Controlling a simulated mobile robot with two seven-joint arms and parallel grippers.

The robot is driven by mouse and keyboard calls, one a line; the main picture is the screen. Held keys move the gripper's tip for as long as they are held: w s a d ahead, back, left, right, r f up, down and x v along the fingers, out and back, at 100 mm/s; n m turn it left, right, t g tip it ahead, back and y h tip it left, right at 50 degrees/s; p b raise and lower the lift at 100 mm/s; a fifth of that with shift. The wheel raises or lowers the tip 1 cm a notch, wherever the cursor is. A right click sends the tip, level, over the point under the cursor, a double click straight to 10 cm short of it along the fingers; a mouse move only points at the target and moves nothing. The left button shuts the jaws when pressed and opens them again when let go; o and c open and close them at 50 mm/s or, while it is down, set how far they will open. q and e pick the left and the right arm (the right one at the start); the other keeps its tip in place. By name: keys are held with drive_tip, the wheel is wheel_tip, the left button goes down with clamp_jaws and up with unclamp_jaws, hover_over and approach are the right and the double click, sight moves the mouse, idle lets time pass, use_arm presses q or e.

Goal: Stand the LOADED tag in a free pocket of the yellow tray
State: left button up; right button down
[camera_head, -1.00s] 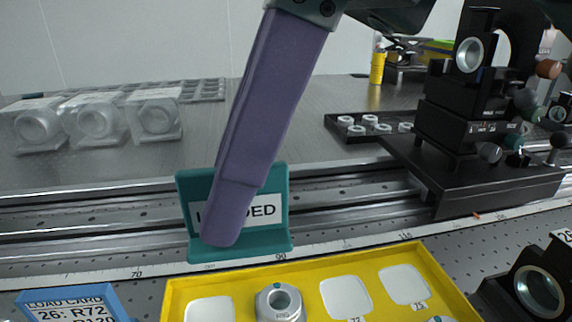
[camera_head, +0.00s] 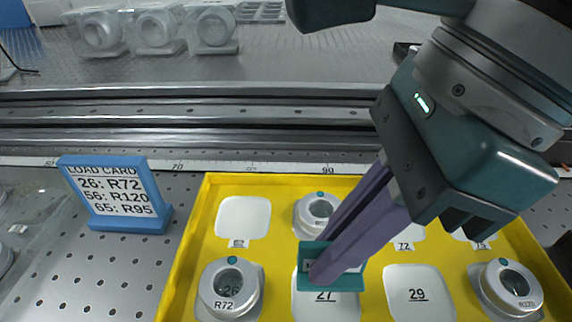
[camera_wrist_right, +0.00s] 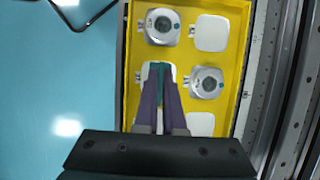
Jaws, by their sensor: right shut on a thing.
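My right gripper (camera_head: 335,265) is shut on the teal LOADED tag (camera_head: 350,282), with the fingers hiding most of its face. The tag is upright at the white pocket marked 27 in the front row of the yellow tray (camera_head: 196,220). I cannot tell whether its base touches the pocket floor. In the right wrist view the tag (camera_wrist_right: 158,70) shows as a narrow teal strip between the purple fingertips (camera_wrist_right: 159,84), over a white pocket. Pockets 29 (camera_head: 405,285) and 62 (camera_head: 243,215) are empty. My left gripper is not in view.
Round lens mounts sit in the tray: R72 (camera_head: 228,290) left of the tag, another (camera_head: 318,212) behind it, R120 (camera_head: 507,288) at right. A blue load card (camera_head: 115,195) stands left of the tray. Metal rails (camera_head: 200,125) run behind it; wrapped optics (camera_head: 155,30) lie beyond.

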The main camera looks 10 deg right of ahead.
wheel_tip(320, 180, down, 4)
drive_tip(key=shift+r+b, duration=0.15)
drive_tip(key=shift+b, duration=0.2)
drive_tip(key=shift+f, duration=0.2)
drive_tip(key=c, duration=1)
unclamp_jaws()
drive_tip(key=shift+r, duration=0.1)
drive_tip(key=shift+r, duration=0.15)
drive_tip(key=p+v, duration=0.2)
drive_tip(key=v, duration=1)
